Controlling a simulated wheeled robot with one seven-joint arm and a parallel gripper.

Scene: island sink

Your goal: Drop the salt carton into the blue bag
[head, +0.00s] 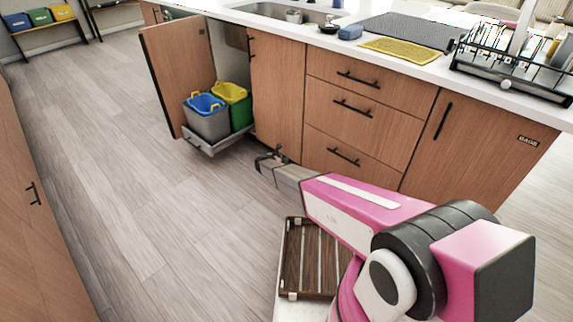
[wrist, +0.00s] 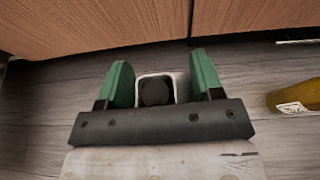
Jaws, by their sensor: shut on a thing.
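The blue bag (head: 203,103) lines a grey bin with yellow handles, in a pull-out tray at the open cabinet left of the drawers. My gripper (head: 268,158) is low in front of the cabinets, to the right of the bins and apart from them. The carton is too small to make out in the head view.
A green bin with a yellow bag (head: 236,92) stands beside the blue one. The open cabinet door (head: 178,75) stands left of the bins. An olive-yellow object with a white label (wrist: 295,100) is at the wrist view's right edge. The floor (head: 120,190) at left is clear.

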